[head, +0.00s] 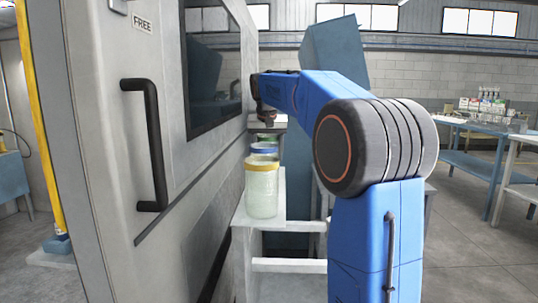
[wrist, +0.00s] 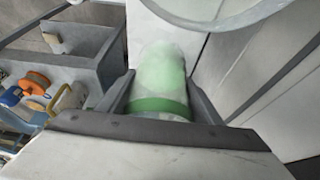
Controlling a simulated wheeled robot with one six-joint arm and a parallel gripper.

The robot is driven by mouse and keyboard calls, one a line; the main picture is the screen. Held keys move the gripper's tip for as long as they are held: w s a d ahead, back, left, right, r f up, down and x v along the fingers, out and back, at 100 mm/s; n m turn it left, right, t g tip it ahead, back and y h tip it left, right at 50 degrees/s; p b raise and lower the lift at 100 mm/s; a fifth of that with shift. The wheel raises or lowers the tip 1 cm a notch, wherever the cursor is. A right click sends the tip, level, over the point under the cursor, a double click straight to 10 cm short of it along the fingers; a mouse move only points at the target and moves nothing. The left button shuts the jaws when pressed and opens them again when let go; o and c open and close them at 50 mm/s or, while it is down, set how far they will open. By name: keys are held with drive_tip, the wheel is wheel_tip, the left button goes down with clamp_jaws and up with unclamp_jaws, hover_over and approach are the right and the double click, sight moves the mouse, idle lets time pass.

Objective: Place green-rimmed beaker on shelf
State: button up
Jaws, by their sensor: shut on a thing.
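The green-rimmed beaker (wrist: 160,72) is pale green and sits between the two dark fingers of my gripper (wrist: 158,88) in the wrist view, with its green rim close to the palm. My gripper is shut on it. In the head view, my gripper (head: 267,116) is just above the green rim (head: 267,136), which shows behind two other beakers that hide most of the body. The white shelf (head: 276,207) is beside the large grey machine. I cannot tell whether the held beaker touches a surface.
A yellow-rimmed beaker (head: 262,192) stands on the near part of the shelf, with a blue-rimmed beaker (head: 264,148) behind it. The grey machine (head: 160,130) is close on the left. The wrist view shows a grey bin (wrist: 75,55) and several coloured containers at left.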

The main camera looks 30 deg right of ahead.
drive_tip(key=o, duration=1.3)
drive_tip(key=shift+f, duration=0.1)
drive_tip(key=v, duration=1.2)
